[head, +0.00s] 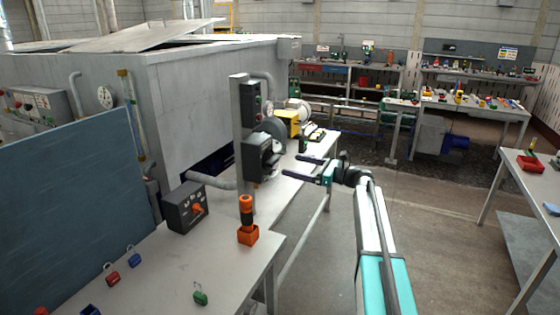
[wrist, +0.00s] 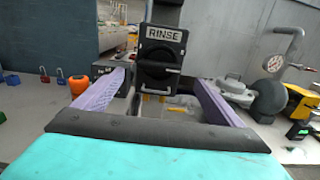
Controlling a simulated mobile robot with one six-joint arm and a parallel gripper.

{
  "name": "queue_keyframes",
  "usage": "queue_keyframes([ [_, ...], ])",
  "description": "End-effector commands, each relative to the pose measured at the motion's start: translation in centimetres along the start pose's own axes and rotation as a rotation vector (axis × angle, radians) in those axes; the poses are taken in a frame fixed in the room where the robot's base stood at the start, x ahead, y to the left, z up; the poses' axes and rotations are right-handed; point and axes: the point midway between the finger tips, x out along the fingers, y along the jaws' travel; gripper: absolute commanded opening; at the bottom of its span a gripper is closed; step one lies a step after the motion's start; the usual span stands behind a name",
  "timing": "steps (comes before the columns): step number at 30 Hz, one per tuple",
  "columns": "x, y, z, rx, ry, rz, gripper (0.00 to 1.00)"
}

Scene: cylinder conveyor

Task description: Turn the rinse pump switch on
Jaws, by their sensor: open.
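The rinse switch (wrist: 162,56) is a black box with a white RINSE label and a round black knob (wrist: 160,68). The knob's grip bar looks about level in the wrist view. In the head view the rinse switch (head: 261,158) is on a grey post, and its face is turned partly away. My gripper (head: 297,167) is open and empty, to the right of the switch and pointing at it, with a gap between. In the wrist view my gripper (wrist: 160,82) has one finger on either side of the knob, both short of it.
A grey post (head: 240,140) carries a button box (head: 251,102) above the switch. An orange device (head: 248,222) and a black box with an orange knob (head: 188,208) stand on the table (head: 175,265). Padlocks lie at front left. Open floor lies to the right.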

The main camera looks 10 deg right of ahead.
Motion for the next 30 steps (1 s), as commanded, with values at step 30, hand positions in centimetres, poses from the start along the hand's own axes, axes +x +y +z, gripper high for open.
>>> queue_keyframes([
  [30,7.3,-0.1,0.0,0.0,0.0,-0.002,0.84],
])
